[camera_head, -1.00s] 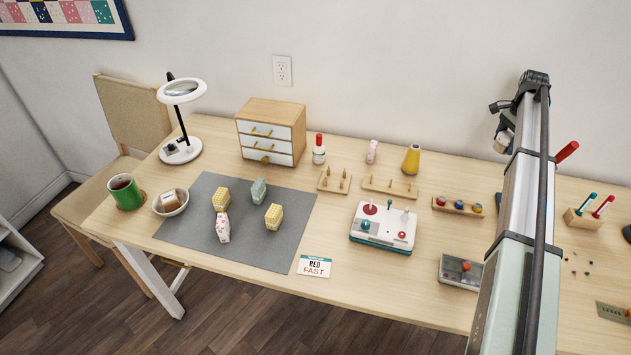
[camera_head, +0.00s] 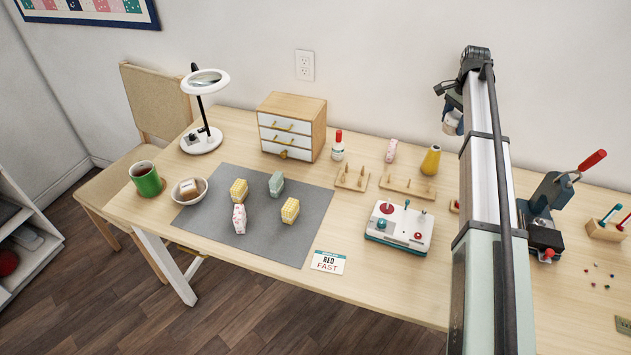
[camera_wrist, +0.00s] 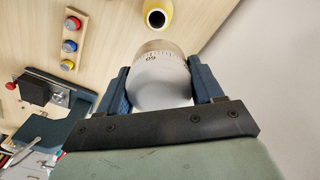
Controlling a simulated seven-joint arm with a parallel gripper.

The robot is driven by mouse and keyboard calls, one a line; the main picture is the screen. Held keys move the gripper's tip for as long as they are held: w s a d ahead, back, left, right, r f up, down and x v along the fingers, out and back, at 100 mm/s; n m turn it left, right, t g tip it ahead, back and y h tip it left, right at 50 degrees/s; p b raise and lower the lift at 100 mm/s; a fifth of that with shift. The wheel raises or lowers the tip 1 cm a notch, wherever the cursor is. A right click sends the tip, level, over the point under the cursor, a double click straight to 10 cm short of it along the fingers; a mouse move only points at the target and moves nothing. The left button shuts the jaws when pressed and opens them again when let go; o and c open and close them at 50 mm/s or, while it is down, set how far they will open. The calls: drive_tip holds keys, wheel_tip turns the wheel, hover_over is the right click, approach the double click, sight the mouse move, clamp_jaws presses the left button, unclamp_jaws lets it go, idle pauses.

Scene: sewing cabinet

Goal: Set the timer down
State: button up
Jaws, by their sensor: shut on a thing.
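The timer (camera_wrist: 160,72) is a rounded white and silver piece with dial marks and a number. In the wrist view my gripper (camera_wrist: 160,85) is shut on it, one blue finger on each side. In the head view the timer (camera_head: 453,124) shows small and pale under my gripper (camera_head: 450,106), in front of the wall and apart from the table (camera_head: 400,288). My arm hides part of the table below and behind it.
A yellow bottle (camera_head: 431,160) and pegged wooden racks (camera_head: 408,187) stand near the back edge. A white box with knobs (camera_head: 399,226) sits in front of them. A red-handled press (camera_head: 545,205) stands right of my arm.

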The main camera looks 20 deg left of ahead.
drive_tip(key=s+a+n, duration=0.1)
drive_tip(key=s+a, duration=0.2)
drive_tip(key=a, duration=0.7)
drive_tip(key=s+a+n, duration=0.2)
drive_tip(key=s+a, duration=0.2)
drive_tip(key=a, duration=0.6)
drive_tip(key=shift+s+a, duration=0.25)
drive_tip(key=shift+a, duration=0.05)
drive_tip(key=s+a+n, duration=0.1)
drive_tip(key=s+a, duration=0.3)
drive_tip(key=a, duration=0.2)
drive_tip(key=s+a+n, duration=0.1)
drive_tip(key=s+a, duration=0.3)
drive_tip(key=a, duration=0.2)
drive_tip(key=s+a+n, duration=0.1)
drive_tip(key=s+a, duration=0.3)
drive_tip(key=a, duration=0.2)
drive_tip(key=shift+s, duration=0.15)
drive_tip(key=shift+s+a+f, duration=0.1)
drive_tip(key=shift+a+f, duration=0.05)
drive_tip(key=shift+f, duration=3.6)
drive_tip(key=shift+s+a+f, duration=0.1)
drive_tip(key=shift+f, duration=3.65)
drive_tip(key=shift+f, duration=0.5)
drive_tip(key=o, duration=1.2)
drive_tip(key=shift+c, duration=0.2)
drive_tip(key=shift+r, duration=0.1)
wheel_tip(320, 180, up, 13)
